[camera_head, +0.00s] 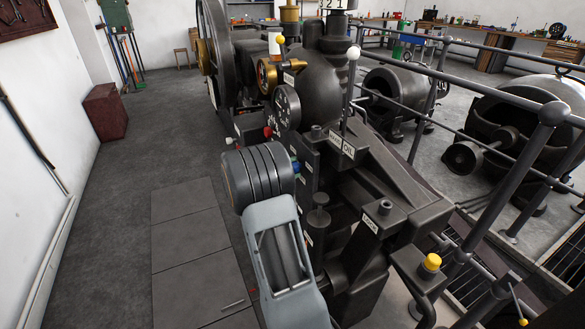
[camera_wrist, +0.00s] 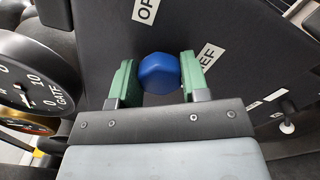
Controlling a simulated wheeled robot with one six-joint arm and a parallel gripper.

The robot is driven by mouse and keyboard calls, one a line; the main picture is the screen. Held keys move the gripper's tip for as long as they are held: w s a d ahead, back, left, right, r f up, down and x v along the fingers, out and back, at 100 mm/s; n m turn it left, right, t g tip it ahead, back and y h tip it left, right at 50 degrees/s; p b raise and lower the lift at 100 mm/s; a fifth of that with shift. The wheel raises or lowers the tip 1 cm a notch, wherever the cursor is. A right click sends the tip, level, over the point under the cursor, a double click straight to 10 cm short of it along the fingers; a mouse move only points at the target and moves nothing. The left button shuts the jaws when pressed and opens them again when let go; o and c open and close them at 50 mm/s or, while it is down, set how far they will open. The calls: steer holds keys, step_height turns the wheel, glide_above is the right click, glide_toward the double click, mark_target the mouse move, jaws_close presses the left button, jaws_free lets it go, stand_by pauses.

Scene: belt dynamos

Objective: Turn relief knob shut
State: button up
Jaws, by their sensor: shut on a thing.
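A blue faceted knob (camera_wrist: 158,74) sits on a dark panel in the wrist view. A white label (camera_wrist: 208,55) beside it, partly covered by a finger, ends in "EF". Another label (camera_wrist: 145,9) above the knob starts with "OP" and is cut off by the frame edge. My gripper (camera_wrist: 157,66) has its two green fingers on either side of the knob and is shut on it. In the head view a small bit of blue (camera_head: 295,166) shows beside my arm, which hides the fingers.
A dial marked "GATE" (camera_wrist: 32,72) stands close left of my gripper in the wrist view. A white-tipped switch (camera_wrist: 287,127) is at lower right. In the head view, a red knob (camera_head: 267,132) and a brass-rimmed gauge (camera_head: 267,76) are on the machine. Open floor (camera_head: 165,140) lies left.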

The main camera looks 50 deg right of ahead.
steer(key=o, duration=0.9)
steer(key=v, duration=1.4)
steer(key=shift+p, duration=0.4)
steer(key=shift+d+f, duration=0.1)
steer(key=shift+f, duration=0.05)
step_height(320, 180, down, 6)
steer(key=s+a+n+y, duration=0.1)
steer(key=s+a+y, duration=0.1)
steer(key=s+y, duration=0.15)
steer(key=s+a+r+t+y+p, duration=0.3)
steer(key=s+a+y+p, duration=0.25)
steer(key=a+y, duration=0.2)
steer(key=s+a+r+m+t+y+p, duration=0.1)
steer(key=s+a+r+t+y+p, duration=0.2)
steer(key=a+r+p, duration=0.3)
steer(key=s+a+r+m+t+y+p, duration=0.1)
steer(key=a+r+p, duration=0.5)
steer(key=r, duration=0.8)
steer(key=s+t+y, duration=0.1)
steer(key=s+t, duration=0.1)
steer(key=t, duration=0.1)
steer(key=shift+s+a+r+m+y, duration=0.15)
steer(key=shift+s+r+m+y, duration=0.15)
steer(key=shift+y, duration=0.1)
